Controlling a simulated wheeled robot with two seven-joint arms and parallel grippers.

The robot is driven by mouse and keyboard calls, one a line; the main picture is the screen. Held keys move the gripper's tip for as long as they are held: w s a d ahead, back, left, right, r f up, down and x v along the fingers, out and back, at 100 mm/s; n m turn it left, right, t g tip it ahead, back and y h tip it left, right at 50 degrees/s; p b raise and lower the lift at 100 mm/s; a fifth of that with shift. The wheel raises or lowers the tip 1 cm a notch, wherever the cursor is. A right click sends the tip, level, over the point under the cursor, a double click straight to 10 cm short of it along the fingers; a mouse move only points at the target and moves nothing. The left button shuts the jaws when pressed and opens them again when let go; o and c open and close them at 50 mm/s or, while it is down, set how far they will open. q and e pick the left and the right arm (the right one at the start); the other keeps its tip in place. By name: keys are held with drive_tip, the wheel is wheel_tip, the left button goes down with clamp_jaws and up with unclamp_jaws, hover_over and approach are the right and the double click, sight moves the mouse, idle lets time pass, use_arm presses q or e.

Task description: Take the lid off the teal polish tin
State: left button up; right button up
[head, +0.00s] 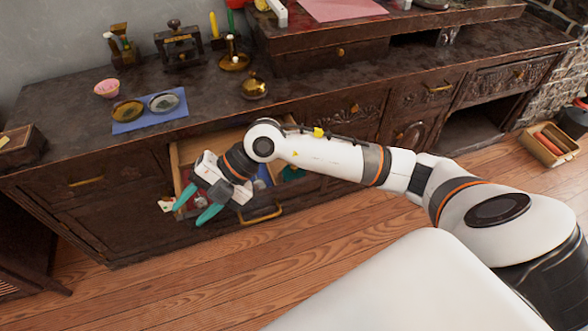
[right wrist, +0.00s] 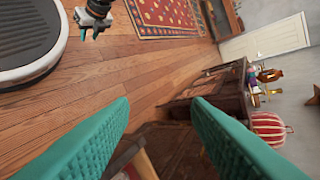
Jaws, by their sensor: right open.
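My right gripper (head: 197,206) is open, with its teal fingers spread and empty, over the front left of an open drawer (head: 180,165). Its fingers also fill the sides of the right wrist view (right wrist: 160,106).
On the cabinet top, a blue cloth (head: 150,122) bears two round dishes, with a pink bowl (head: 106,88) behind and a brass pot (head: 254,86) to the right. A wooden box (head: 20,146) stands far left. A crate (head: 548,146) is on the floor at right.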

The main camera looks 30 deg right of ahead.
drive_tip(key=w+d+f+m+h, duration=0.1)
drive_tip(key=w+d+f+h, duration=0.15)
drive_tip(key=d, duration=0.35)
drive_tip(key=w+d+f+m+h, duration=0.1)
drive_tip(key=d+h, duration=0.3)
drive_tip(key=d, duration=0.2)
drive_tip(key=m+h, duration=0.3)
drive_tip(key=h, duration=0.4)
hover_over(294, 169)
drive_tip(key=f, duration=0.2)
drive_tip(key=a+f, duration=0.1)
drive_tip(key=f, duration=0.1)
drive_tip(key=shift+f, duration=0.2)
drive_tip(key=b+x, duration=0.1)
drive_tip(key=x, duration=0.3)
drive_tip(key=shift+s+f, duration=0.1)
drive_tip(key=shift+f, duration=0.65)
drive_tip(key=shift+d+f, duration=0.1)
drive_tip(key=shift+f, duration=0.05)
use_arm(q)
drive_tip(key=f, duration=0.1)
drive_tip(key=s+f, duration=0.1)
drive_tip(key=f, duration=0.1)
drive_tip(key=shift+s+a+f, duration=0.15)
drive_tip(key=shift+s+f, duration=0.1)
drive_tip(key=shift+f, duration=0.15)
use_arm(e)
clamp_jaws()
